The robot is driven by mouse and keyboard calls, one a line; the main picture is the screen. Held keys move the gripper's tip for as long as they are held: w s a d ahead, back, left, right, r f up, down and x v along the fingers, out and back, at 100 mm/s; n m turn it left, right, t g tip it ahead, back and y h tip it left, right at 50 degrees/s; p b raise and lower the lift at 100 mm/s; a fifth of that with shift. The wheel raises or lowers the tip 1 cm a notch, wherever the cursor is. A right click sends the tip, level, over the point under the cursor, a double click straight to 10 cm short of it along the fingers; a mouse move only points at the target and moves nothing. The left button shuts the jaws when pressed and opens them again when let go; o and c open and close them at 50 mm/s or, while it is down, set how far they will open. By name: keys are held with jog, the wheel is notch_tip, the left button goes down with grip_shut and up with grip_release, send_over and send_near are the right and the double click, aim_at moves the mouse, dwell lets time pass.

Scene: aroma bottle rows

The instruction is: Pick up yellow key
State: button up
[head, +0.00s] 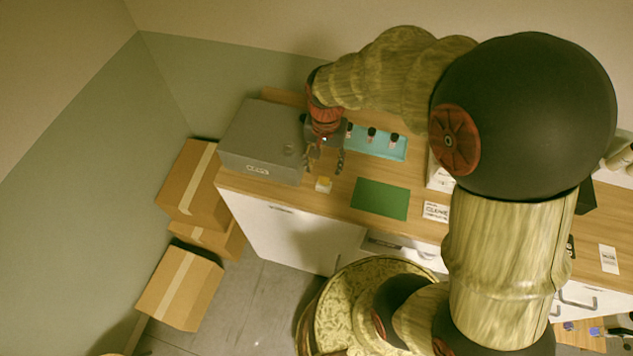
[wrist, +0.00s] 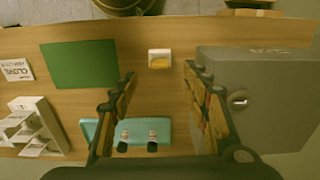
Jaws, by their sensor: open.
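A small yellow piece, which I take for the yellow key (head: 322,187), sits in or on a small white block near the front edge of the wooden counter. It also shows in the wrist view (wrist: 160,62), straight ahead between my fingers; its shape is too small to make out. My gripper (head: 324,163) is open and empty, above the counter and just behind the white block. In the wrist view my gripper (wrist: 159,78) has one finger on each side of the yellow piece, apart from it.
A grey box (head: 262,135) with a round lock-like fitting stands close left of my gripper. A teal tray (head: 385,148) with several small bottles lies behind. A green mat (head: 380,198) lies to the right. Cardboard boxes (head: 184,185) stand on the floor.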

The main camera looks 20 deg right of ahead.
aim_at(324, 178)
jog(key=shift+w+d+f+b, duration=0.1)
jog(key=shift+f+b, duration=0.3)
jog(key=shift+f, duration=3.55)
jog(key=shift+c, duration=1.3)
jog(key=c, duration=0.8)
jog(key=shift+o, duration=0.2)
